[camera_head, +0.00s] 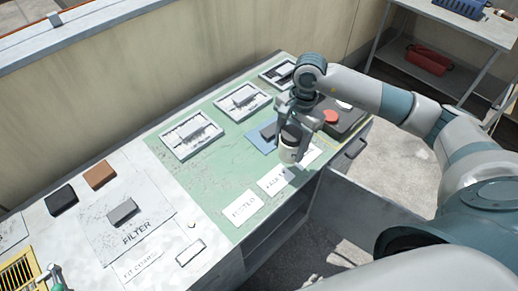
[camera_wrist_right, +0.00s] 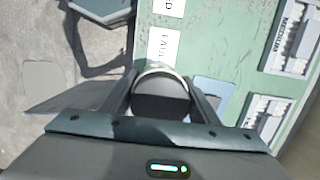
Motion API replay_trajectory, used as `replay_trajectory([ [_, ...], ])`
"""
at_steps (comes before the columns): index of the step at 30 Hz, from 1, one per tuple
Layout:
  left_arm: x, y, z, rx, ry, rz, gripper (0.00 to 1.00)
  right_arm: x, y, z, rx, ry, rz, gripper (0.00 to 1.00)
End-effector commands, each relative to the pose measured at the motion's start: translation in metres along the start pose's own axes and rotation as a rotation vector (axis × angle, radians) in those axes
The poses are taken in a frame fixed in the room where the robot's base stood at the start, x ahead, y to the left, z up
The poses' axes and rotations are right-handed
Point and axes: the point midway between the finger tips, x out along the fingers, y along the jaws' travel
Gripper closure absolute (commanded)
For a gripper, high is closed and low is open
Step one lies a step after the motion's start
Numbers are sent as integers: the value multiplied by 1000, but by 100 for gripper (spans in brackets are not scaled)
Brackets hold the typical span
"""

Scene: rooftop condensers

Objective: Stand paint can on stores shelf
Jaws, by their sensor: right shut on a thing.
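The paint can (camera_head: 288,154), pale-sided with a dark top, is held upright or nearly so in my right gripper (camera_head: 294,140), above the front part of the green bench mat. In the right wrist view the can (camera_wrist_right: 160,98) shows its dark round top and pale rim between the two fingers of the right gripper (camera_wrist_right: 162,108). A metal shelf rack (camera_head: 465,20), likely the stores shelf, stands at the upper right, well away from the can.
The rack holds a blue basket (camera_head: 460,8) above and a red tray (camera_head: 428,60) below. The bench carries several framed panels (camera_head: 191,133), a dark box with a red button (camera_head: 331,117), and brown (camera_head: 99,174) and black blocks (camera_head: 61,200). An open drawer (camera_head: 365,205) juts out in front.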

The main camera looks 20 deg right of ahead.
Motion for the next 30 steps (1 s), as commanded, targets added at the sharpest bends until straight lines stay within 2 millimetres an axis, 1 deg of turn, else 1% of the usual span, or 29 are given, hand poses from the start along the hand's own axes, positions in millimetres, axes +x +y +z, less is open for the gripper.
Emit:
replay_trajectory([
  [1,-7,-5,22,-2,-43,-5,27,2,-8,6,-1,-4,0,79],
  [3,-13,-8,35,-3,-72,-8,27,10,-19,11,0,-4,1,79],
  [5,-17,-8,41,-3,-89,-9,27,17,-29,15,1,-4,1,79],
  [12,-32,-6,28,-3,-71,-7,27,46,-64,32,-1,-3,1,79],
  [16,-36,-6,27,-3,-70,-6,27,57,-77,36,1,-1,0,79],
  [21,-37,-5,27,-2,-70,-5,27,63,-82,38,0,0,0,79],
  [30,-38,-5,28,-2,-71,-5,27,64,-82,38,0,0,0,79],
])
